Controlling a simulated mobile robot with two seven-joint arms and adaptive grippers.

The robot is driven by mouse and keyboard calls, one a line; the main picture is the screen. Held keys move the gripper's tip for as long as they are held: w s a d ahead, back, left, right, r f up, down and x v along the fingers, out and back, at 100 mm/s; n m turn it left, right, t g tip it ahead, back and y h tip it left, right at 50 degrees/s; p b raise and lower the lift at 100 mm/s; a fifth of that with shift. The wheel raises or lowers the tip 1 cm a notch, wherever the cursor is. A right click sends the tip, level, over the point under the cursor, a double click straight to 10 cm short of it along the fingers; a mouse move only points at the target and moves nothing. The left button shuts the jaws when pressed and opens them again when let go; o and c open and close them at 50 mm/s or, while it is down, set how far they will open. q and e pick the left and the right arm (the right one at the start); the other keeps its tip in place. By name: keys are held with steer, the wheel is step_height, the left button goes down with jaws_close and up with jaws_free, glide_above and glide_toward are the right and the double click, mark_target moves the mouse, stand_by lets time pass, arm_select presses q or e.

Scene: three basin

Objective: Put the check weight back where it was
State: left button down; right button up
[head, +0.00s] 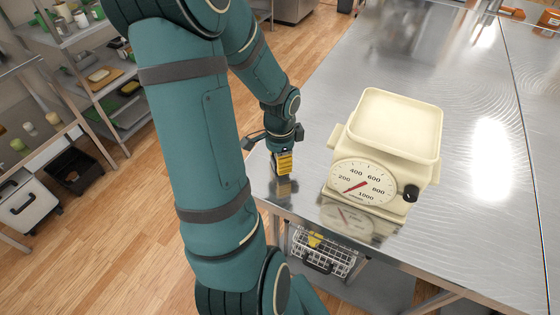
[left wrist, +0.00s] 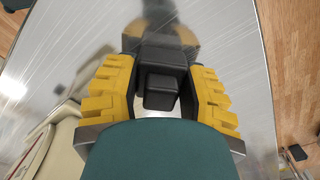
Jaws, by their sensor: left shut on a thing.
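My left gripper (head: 284,164) is at the left edge of the steel table, to the left of the scale. Its yellow fingers are shut on the check weight, a dark block with a smaller raised part (left wrist: 160,93), seen between them in the left wrist view. In the head view the fingers hide the weight. I cannot tell whether it touches the tabletop. The cream kitchen scale (head: 385,150) stands upright with an empty pan and a red needle pointing lower left. Part of a cream body, likely the scale, shows at the left wrist view's lower left (left wrist: 52,150). My right gripper is not in view.
The steel table (head: 470,215) is clear around the scale. Orange items (head: 512,13) lie at its far end. A wire basket (head: 322,252) sits under the near edge. Shelves (head: 75,45) with goods stand at the left across a wooden floor.

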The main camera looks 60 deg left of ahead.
arm_select(q)
steer(key=shift+f, duration=0.15)
steer(key=c, duration=0.5)
jaws_free()
steer(key=shift+r, duration=0.45)
step_height(320, 180, up, 11)
steer(key=p, duration=0.3)
steer(key=shift+r, duration=0.2)
